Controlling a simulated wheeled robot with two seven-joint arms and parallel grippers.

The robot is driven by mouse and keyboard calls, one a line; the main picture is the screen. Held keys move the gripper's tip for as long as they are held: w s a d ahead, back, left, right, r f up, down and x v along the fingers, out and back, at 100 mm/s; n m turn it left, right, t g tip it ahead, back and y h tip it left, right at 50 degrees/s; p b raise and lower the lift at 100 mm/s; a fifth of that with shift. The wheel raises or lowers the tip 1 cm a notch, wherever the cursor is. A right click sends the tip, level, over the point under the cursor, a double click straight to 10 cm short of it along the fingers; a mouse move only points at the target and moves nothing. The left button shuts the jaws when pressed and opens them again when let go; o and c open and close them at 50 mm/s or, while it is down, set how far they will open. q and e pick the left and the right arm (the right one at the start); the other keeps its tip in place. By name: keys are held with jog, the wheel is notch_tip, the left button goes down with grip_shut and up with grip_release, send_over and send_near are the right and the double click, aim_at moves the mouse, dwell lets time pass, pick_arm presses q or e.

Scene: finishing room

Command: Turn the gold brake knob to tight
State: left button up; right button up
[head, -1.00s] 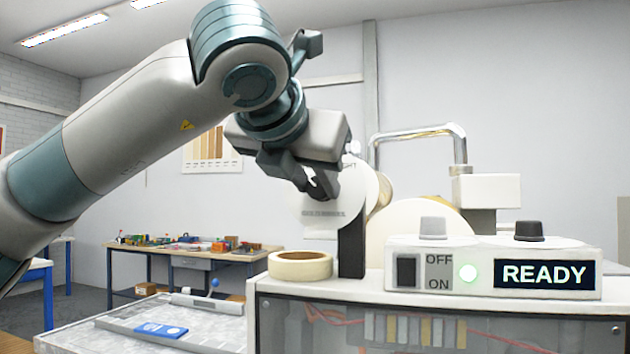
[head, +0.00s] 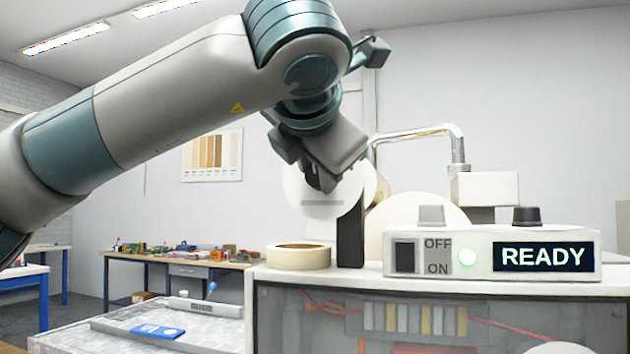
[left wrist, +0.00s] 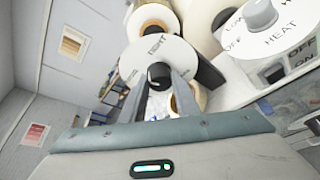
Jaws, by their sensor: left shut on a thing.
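The brake dial (head: 350,200) is a round white disc on a dark upright bracket, left of the control box. In the left wrist view the dial (left wrist: 130,65) carries the word TIGHT near its upper edge, with a dark knob (left wrist: 159,72) at its middle. My left gripper (head: 325,184) is in front of the disc. In the left wrist view the fingers of my left gripper (left wrist: 160,85) lie on both sides of the knob, shut on it. In the head view the gripper hides the knob. A pointer mark on the knob cannot be made out. My right gripper is not in view.
A tape roll (head: 298,257) lies on the machine top beside the bracket. The control box (head: 470,240) with two knobs, a switch and a READY display stands to the right. A metal tube (head: 415,133) rises behind. A cluttered workbench (head: 225,264) stands farther back.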

pick_arm(q)
jog(key=shift+d+f+m+t+y+b, duration=0.15)
jog(key=shift+m+t+y+b, duration=0.35)
jog(key=shift+m+b, duration=0.85)
jog(key=shift+f+m+t+y+b, duration=0.2)
jog(key=shift+m+t+b, duration=0.65)
jog(key=shift+m, duration=1.05)
jog(key=shift+d+f+m+t+y+b, duration=0.1)
jog(key=shift+m+t+y+b, duration=0.3)
jog(key=shift+m+t+b, duration=0.85)
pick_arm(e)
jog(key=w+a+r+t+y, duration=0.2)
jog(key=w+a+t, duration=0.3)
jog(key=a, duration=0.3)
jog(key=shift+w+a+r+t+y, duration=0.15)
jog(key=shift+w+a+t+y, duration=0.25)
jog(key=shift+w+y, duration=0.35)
pick_arm(q)
jog(key=shift+m+g, duration=0.4)
jog(key=shift+g, duration=0.2)
jog(key=o, duration=1)
jog(key=shift+s, duration=0.1)
jog(key=shift+o, duration=0.2)
jog(key=shift+s, duration=0.1)
